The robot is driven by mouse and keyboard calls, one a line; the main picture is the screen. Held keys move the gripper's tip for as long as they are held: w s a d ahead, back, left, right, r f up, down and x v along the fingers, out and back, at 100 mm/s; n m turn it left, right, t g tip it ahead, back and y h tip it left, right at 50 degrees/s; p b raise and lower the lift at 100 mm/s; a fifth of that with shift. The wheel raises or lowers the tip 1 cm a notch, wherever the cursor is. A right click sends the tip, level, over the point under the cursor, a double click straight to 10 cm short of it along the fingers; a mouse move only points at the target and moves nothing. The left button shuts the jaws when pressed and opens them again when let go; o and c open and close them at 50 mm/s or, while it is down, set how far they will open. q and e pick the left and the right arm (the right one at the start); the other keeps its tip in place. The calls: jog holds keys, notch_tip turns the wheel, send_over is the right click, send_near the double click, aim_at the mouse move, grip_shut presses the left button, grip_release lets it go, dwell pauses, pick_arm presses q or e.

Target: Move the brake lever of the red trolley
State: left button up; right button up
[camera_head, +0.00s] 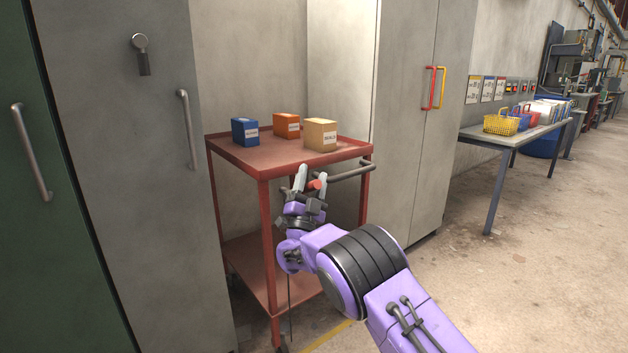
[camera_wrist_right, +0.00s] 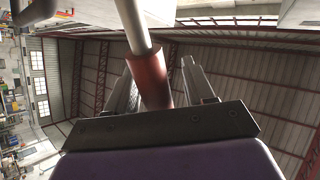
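The red trolley (camera_head: 262,160) stands between the grey cabinets, with a dark push handle (camera_head: 350,171) at its right end. My right gripper (camera_head: 311,180) is at that end, just below the handle. The brake lever's red grip (camera_head: 315,185) shows between its fingertips. In the right wrist view, the red grip (camera_wrist_right: 151,80) on a grey rod lies between the two fingers (camera_wrist_right: 160,85), with a gap visible on its right side. The fingers look open around it; whether the left finger touches it I cannot tell. My left gripper is not in view.
A blue box (camera_head: 245,132), an orange box (camera_head: 287,125) and a tan box (camera_head: 320,135) stand on the trolley top. Grey cabinets flank it closely at left (camera_head: 120,200) and behind right (camera_head: 405,120). The floor (camera_head: 530,260) at right is free.

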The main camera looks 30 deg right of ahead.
jog(key=shift+s+d, duration=0.1)
jog(key=shift+s, duration=0.05)
jog(key=v, duration=1)
jog(key=shift+f, duration=0.25)
